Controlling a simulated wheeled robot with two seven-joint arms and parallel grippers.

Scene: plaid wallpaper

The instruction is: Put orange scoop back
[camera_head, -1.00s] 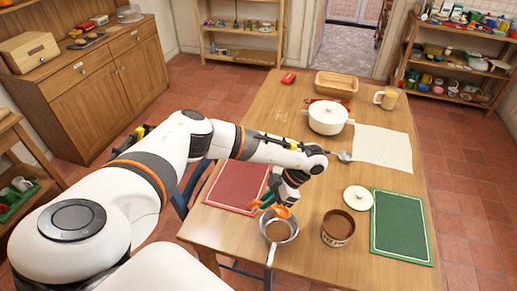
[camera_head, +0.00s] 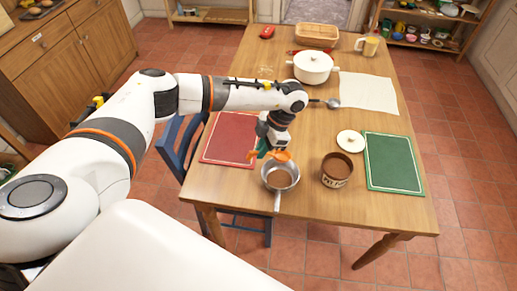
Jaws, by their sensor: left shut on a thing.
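The orange scoop (camera_head: 281,156) is in my left gripper (camera_head: 268,152), which is shut on it. The scoop is at the far rim of a metal saucepan (camera_head: 293,180) that holds brown contents; I cannot tell whether it touches the rim. A brown pot with lettering (camera_head: 337,170) stands open to the right of the saucepan, with brown contents. A round cream lid (camera_head: 350,141) lies on the table behind that pot. My right gripper is not in view.
A red mat (camera_head: 229,138) lies left of the saucepan and a green mat (camera_head: 393,162) lies on the right. A blue chair (camera_head: 181,150) stands at the left edge.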

